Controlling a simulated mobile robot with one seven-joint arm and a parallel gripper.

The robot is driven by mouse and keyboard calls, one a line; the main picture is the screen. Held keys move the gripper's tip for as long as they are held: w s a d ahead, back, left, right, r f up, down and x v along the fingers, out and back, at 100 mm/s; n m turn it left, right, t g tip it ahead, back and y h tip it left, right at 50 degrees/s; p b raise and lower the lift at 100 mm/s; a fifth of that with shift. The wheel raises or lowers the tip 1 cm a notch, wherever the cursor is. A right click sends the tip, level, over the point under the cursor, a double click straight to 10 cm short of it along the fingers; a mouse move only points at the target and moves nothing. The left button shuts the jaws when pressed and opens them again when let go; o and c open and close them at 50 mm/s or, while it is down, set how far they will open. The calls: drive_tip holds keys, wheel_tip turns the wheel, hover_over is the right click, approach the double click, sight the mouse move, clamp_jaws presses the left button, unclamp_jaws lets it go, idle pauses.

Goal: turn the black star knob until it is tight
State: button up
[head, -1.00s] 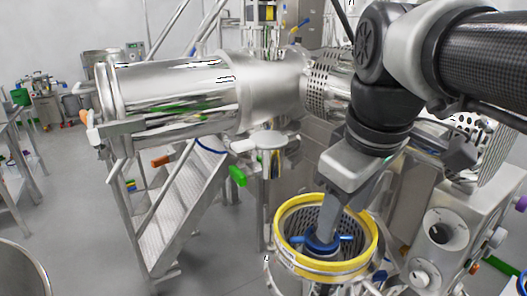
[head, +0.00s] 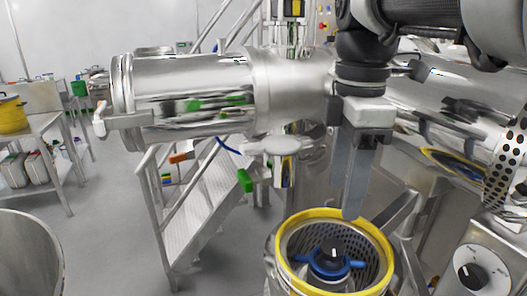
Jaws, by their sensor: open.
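A small black knob (head: 333,246), which I take for the star knob, sits upright on top of a blue rotor with arms (head: 328,267). The rotor lies inside a perforated metal basket (head: 368,250) with a yellow rim (head: 333,212). My gripper (head: 354,212) points down, above and a little right of the knob in the picture. It is apart from the knob and holds nothing. Its fingers overlap in this view and their tips reach down near the back of the yellow rim. The knob's lobes are too small to make out, and its thread is hidden.
A large horizontal steel cylinder (head: 190,95) stands behind the basket. A grey box with a black dial (head: 472,277) is at the lower right. Steps (head: 200,215) rise at centre left. A round steel vessel (head: 30,255) is at the lower left. Floor at left is open.

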sight(334, 246)
wheel_tip(334, 246, down, 12)
drive_tip(key=shift+r+b, duration=0.25)
drive_tip(key=shift+b, duration=0.3)
drive_tip(key=c, duration=1.1)
drive_tip(key=shift+o, duration=0.2)
